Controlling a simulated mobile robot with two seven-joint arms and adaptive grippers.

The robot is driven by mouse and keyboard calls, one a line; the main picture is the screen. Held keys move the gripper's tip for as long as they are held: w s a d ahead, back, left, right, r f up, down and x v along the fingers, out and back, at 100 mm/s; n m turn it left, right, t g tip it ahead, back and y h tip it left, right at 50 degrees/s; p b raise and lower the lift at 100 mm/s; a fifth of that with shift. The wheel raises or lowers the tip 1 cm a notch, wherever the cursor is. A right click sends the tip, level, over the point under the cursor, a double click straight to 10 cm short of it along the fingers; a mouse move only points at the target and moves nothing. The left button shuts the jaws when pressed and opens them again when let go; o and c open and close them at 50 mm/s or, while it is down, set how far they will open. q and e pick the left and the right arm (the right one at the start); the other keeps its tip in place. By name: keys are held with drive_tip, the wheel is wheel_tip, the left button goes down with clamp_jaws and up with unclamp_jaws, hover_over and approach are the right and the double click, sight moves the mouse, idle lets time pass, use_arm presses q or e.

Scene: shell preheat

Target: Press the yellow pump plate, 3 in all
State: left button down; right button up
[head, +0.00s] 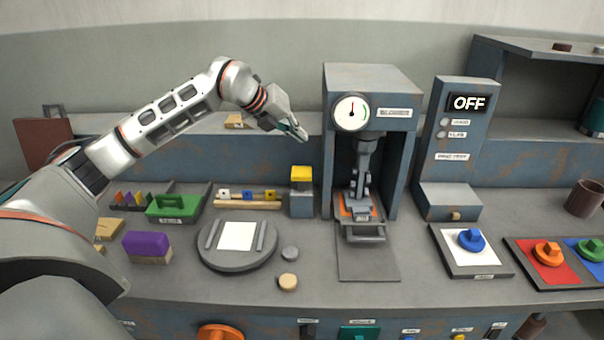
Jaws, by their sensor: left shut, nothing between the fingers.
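The yellow pump plate (301,174) sits on top of a small blue-grey box (302,204) on the bench, just left of the tall press-like machine. My left gripper (299,133) is shut and empty. It appears above the yellow plate in the head view, with a visible gap between its fingertips and the plate. The arm reaches in from the left and the fingers point down and to the right. My right gripper is not in view.
The blue-grey machine (372,82) with a round gauge (351,112) stands close on the right. A panel (461,130) reads OFF.

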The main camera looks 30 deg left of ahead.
use_arm(q)
drive_tip(key=b, duration=0.4)
hover_over(299, 172)
wheel_tip(299, 172, down, 6)
drive_tip(key=shift+w+f, duration=0.15)
drive_tip(key=shift+f, duration=0.05)
drive_tip(key=shift+f+b, duration=0.35)
drive_tip(key=shift+f, duration=0.35)
